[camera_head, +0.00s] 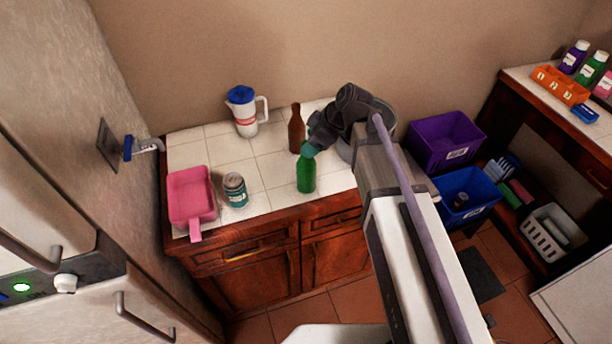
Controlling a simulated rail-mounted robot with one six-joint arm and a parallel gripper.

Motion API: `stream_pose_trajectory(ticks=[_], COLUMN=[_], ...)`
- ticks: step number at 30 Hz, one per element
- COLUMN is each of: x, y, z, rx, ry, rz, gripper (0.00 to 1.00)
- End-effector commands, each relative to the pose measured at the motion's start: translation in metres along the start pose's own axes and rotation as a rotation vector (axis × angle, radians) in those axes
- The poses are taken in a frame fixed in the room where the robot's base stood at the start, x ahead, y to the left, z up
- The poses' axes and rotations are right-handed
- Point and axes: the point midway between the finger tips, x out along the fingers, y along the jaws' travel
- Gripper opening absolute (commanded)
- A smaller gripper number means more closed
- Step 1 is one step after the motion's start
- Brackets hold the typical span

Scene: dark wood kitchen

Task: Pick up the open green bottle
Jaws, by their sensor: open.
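A green bottle (306,176) stands upright on the white tiled counter (230,154), near its front edge. My gripper (310,150) is at the bottle's top, reaching down from the upper right. It is open. The bottle's neck is partly hidden by the gripper, so I cannot tell whether the fingers touch it or whether the bottle has a cap. A brown bottle (296,130) stands upright just behind the green one, close to my gripper.
Purple (446,142) and blue (466,194) bins are at right. The counter between can and green bottle is clear.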

Motion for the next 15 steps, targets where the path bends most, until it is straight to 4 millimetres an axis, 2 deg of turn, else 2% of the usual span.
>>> stream_pose_trajectory(ticks=[3, 6, 14, 15], x=[0.028, 0.047, 0.047, 0.047], y=[0.002, 0.002, 0.001, 0.001], z=[0.003, 0.003, -0.002, -0.002], rx=[-0.003, -0.002, 0.000, 0.000], ry=[0.000, -0.001, 0.000, 0.000], rz=[-0.001, -0.002, -0.001, -0.001], gripper=[0.66, 0.66, 0.66, 0.62])
